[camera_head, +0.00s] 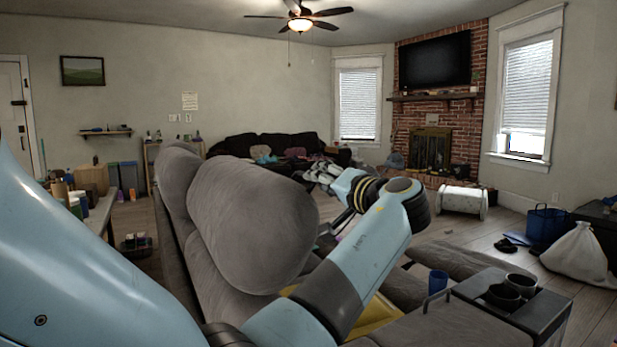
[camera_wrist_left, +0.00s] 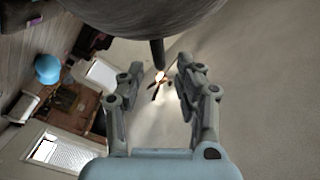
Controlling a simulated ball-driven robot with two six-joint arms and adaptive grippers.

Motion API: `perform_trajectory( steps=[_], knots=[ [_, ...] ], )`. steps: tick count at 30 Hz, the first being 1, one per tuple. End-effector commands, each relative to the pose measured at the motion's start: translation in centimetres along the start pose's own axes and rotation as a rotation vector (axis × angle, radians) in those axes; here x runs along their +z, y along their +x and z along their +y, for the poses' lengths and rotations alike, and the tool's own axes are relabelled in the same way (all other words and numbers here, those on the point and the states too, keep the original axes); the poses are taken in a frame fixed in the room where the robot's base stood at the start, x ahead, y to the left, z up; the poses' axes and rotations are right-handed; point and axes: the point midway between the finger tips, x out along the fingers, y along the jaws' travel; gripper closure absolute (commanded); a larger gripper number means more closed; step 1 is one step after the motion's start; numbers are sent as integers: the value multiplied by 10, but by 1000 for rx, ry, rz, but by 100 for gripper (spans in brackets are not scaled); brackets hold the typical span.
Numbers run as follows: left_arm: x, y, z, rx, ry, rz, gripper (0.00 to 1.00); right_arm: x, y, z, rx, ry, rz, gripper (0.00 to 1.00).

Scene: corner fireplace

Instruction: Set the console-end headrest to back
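The grey sofa (camera_head: 215,282) has a large rounded headrest cushion (camera_head: 255,222) in the middle of the head view. A second grey cushion (camera_head: 178,172) stands behind it to the left. My left gripper (camera_head: 322,173) is beyond and to the right of the large headrest. In the left wrist view my left gripper (camera_wrist_left: 160,72) is open, with a gap between its fingers. A grey rounded cushion (camera_wrist_left: 140,15) fills the top there, and a dark rod (camera_wrist_left: 157,53) points down from it between the fingertips, apart from both. My right gripper is not in view.
A dark console (camera_head: 535,318) with cup holders stands at lower right, with a blue cup (camera_head: 437,283) beside it. A white bag (camera_head: 577,255) and a blue basket (camera_head: 547,224) are on the floor. A cluttered table (camera_head: 98,220) stands left. Floor shows between sofa and fireplace.

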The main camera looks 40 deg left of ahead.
Motion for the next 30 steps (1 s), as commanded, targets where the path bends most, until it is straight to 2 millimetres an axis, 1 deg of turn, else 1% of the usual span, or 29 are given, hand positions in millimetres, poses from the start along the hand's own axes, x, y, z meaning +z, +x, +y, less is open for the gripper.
perform_trajectory(
  steps=[1,3,6,9,15,20,28,30],
  knots=[
    [0,11,-1,-4,2,1,66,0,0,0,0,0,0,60],
    [-1,24,-1,-3,2,1,66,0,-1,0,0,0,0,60],
    [0,39,0,-2,2,1,66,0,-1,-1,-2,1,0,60],
    [0,49,0,0,1,0,66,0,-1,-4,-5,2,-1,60],
    [0,56,0,1,0,-1,66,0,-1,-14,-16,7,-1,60],
    [0,55,0,1,0,-1,66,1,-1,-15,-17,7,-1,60],
    [0,55,0,2,0,-1,100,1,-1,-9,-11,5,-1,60],
    [0,55,0,2,0,-1,100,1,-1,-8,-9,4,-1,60]
  ],
)
